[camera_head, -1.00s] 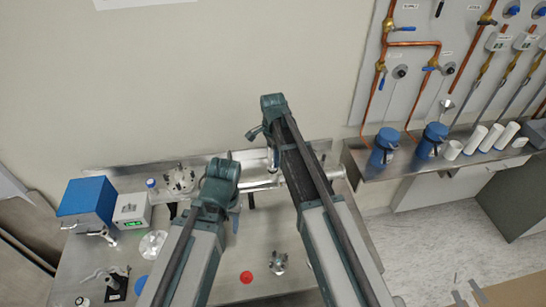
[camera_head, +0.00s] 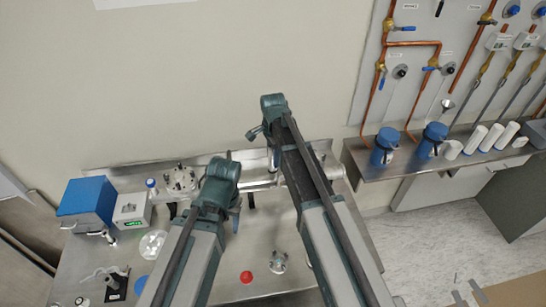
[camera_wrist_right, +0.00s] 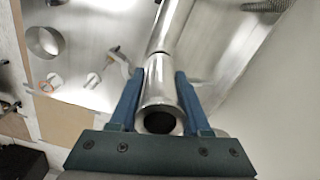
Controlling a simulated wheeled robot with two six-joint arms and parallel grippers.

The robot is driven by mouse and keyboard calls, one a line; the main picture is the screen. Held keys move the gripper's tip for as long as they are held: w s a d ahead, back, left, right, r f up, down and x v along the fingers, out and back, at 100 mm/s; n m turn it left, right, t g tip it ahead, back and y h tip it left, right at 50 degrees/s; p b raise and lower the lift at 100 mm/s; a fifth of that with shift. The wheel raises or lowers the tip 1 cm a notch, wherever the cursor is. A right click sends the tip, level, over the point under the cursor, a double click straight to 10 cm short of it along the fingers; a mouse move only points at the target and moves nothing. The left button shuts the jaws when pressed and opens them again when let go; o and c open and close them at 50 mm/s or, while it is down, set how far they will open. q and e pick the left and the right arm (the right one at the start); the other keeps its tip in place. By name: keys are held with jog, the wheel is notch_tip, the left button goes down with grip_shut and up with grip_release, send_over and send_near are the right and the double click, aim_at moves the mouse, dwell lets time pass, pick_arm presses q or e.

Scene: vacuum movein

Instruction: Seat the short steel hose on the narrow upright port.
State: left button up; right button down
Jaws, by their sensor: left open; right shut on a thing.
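In the right wrist view, a bright steel tube (camera_wrist_right: 159,88), which looks like the short steel hose, lies between the blue fingers of my right gripper (camera_wrist_right: 159,74). The gripper is shut on it. Its open round end faces the camera. Beyond a seam, more steel tube (camera_wrist_right: 172,28) runs on in line; I cannot tell whether the two are joined. In the head view my left gripper (camera_head: 236,216) is open, pointing down over the bench and partly hidden by its arm. I cannot pick out the narrow upright port for certain.
A steel multi-port chamber (camera_head: 180,180) stands at the back left of the bench, near a blue box (camera_head: 87,202) and a white unit (camera_head: 132,208). A small metal fitting (camera_head: 278,262) and a red disc (camera_head: 246,277) are at the front. Horizontal steel tubing (camera_head: 325,175) lies at the back.

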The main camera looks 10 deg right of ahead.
jog(key=shift+f+b, duration=0.5)
dwell(0.3)
dwell(0.4)
jog(key=shift+c, duration=1.4)
grip_release()
jog(key=shift+r, duration=0.1)
notch_tip(320, 180, up, 14)
jog(key=p, duration=1.4)
jog(key=shift+f, duration=0.2)
